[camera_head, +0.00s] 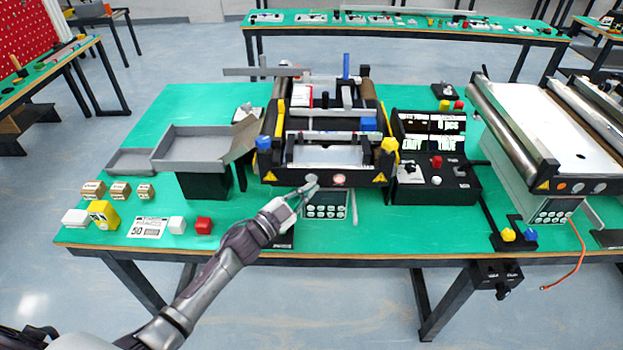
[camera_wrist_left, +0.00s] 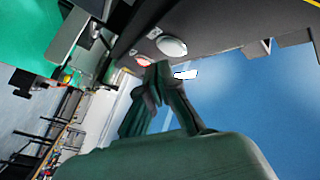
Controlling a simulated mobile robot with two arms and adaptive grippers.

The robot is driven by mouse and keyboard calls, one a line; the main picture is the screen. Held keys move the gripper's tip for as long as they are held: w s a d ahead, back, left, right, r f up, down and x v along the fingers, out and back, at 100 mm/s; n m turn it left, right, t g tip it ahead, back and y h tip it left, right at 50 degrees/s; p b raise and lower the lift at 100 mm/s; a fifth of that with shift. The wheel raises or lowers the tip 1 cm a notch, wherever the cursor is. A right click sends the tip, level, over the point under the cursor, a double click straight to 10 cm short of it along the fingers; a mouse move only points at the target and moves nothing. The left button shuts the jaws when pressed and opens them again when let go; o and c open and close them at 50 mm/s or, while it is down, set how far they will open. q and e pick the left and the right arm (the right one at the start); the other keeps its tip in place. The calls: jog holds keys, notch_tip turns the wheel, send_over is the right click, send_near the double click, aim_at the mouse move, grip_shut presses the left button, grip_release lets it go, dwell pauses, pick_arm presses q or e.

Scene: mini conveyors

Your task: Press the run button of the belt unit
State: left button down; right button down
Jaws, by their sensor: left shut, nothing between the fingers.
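The belt unit (camera_head: 323,177) stands at the middle of the green table, with a dark front panel. On that panel are a pale round button (camera_head: 311,180) and a reddish round button (camera_head: 339,180). My left gripper (camera_head: 308,188) is shut and empty, its tips just at or in front of the pale button. In the left wrist view the shut fingers (camera_wrist_left: 158,72) point up at the panel's underside, near a white round button (camera_wrist_left: 171,46) and a red-lit one (camera_wrist_left: 143,61). I cannot tell whether the tips touch. My right gripper is not in view.
A keypad (camera_head: 326,205) sits below the front panel. A black control box (camera_head: 436,170) with a red button stands to the right. Grey trays (camera_head: 192,147) and small blocks (camera_head: 203,226) lie to the left. A second conveyor (camera_head: 530,120) is at the far right.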

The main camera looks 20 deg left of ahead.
pick_arm(q)
jog(key=shift+w, duration=0.2)
jog(key=shift+w+a, duration=0.15)
jog(key=shift+w, duration=0.1)
